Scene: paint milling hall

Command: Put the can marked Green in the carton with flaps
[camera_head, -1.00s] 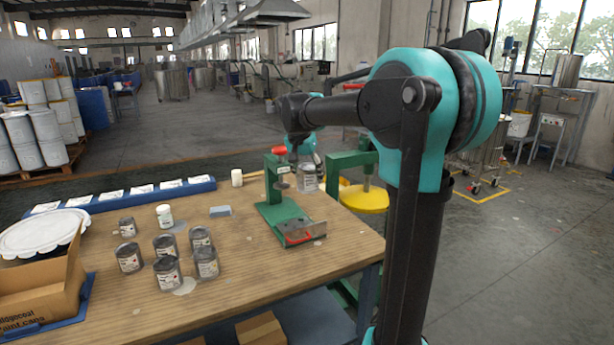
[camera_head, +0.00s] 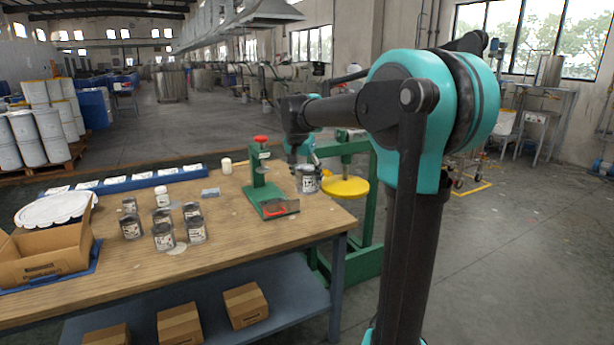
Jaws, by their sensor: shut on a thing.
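My gripper (camera_head: 304,166) is shut on a grey metal can (camera_head: 308,183) with a pale label, held upright near the table's right end, just right of the green press. Its label is too small to read. The open brown carton (camera_head: 48,262) stands at the table's left end, far to the left of my gripper; its raised flaps show, but its inside is mostly hidden. Several similar labelled cans (camera_head: 164,236) stand grouped on the table between carton and press. I cannot read which of them is marked Green.
The green press (camera_head: 266,190) with a red knob stands between my gripper and the carton. A yellow round plate (camera_head: 345,188) is on the green stand at right. Boxes (camera_head: 245,305) sit on the lower shelf.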

